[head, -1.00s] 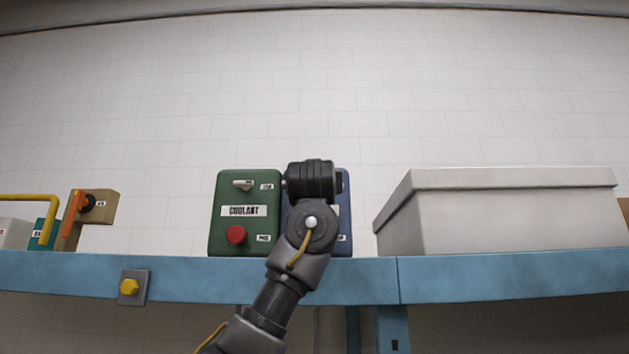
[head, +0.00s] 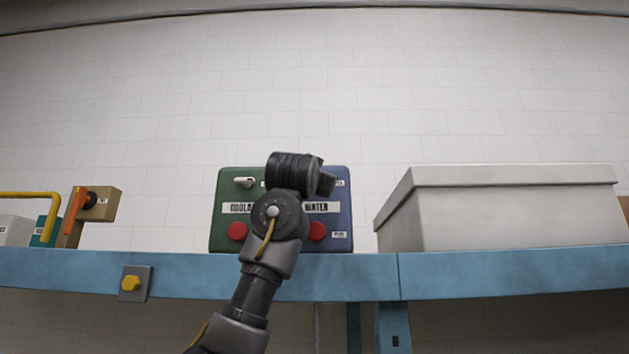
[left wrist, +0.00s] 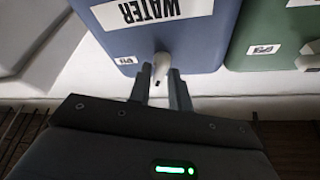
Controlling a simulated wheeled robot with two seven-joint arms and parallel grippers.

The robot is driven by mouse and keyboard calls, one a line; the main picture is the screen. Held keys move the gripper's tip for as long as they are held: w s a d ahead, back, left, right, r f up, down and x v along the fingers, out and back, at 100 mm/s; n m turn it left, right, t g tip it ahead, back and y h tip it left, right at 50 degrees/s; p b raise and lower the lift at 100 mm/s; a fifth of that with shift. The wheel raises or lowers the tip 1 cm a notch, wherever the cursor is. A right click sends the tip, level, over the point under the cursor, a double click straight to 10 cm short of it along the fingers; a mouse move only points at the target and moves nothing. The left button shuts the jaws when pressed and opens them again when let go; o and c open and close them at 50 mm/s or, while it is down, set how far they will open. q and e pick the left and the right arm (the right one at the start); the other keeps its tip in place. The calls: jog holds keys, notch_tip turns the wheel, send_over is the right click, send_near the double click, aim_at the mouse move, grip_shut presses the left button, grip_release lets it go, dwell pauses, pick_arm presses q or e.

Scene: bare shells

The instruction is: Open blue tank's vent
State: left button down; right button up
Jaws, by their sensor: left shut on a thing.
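The blue tank (head: 338,205) stands on the shelf, joined side by side with the green tank, partly behind my left arm. Its white label reads WATER, and a red knob (head: 317,231) sits low on its front. The left wrist view shows the blue tank (left wrist: 205,45) upside down, with a white lever (left wrist: 161,62) on its face beside a small label too small to read. My left gripper (left wrist: 160,74) has its fingers on either side of this lever and is shut on it. In the head view my wrist hides the lever. My right gripper is not in view.
The green tank (head: 228,190) reads COOLANT and has its own white lever (head: 244,182) and red knob (head: 237,231). A grey lidded box (head: 510,215) stands to the right. A tan box (head: 100,205) with an orange handle and a yellow pipe (head: 50,215) are at left.

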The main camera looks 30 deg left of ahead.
pick_arm(q)
jog(key=shift+s+a+r+m+g+h+p, duration=0.1)
jog(key=shift+m+g+h+p, duration=0.6)
jog(key=shift+m, duration=1.85)
jog(key=shift+w+d+r+m+g+h+p, duration=0.1)
jog(key=shift+m+g+h+p, duration=0.5)
jog(key=shift+m, duration=1.9)
jog(key=shift+s+a+r+m+g+h+p, duration=0.1)
jog(key=shift+m+g+h+p, duration=0.2)
jog(key=shift+m+h+p, duration=1.5)
jog(key=shift+f+m+y+b, duration=0.15)
jog(key=shift+m+y+b, duration=0.45)
jog(key=shift+m+b, duration=0.35)
jog(key=c, duration=1.6)
grip_release()
jog(key=shift+o, duration=0.8)
jog(key=s+b, duration=0.6)
jog(key=s, duration=0.5)
jog(key=shift+d+b, duration=0.4)
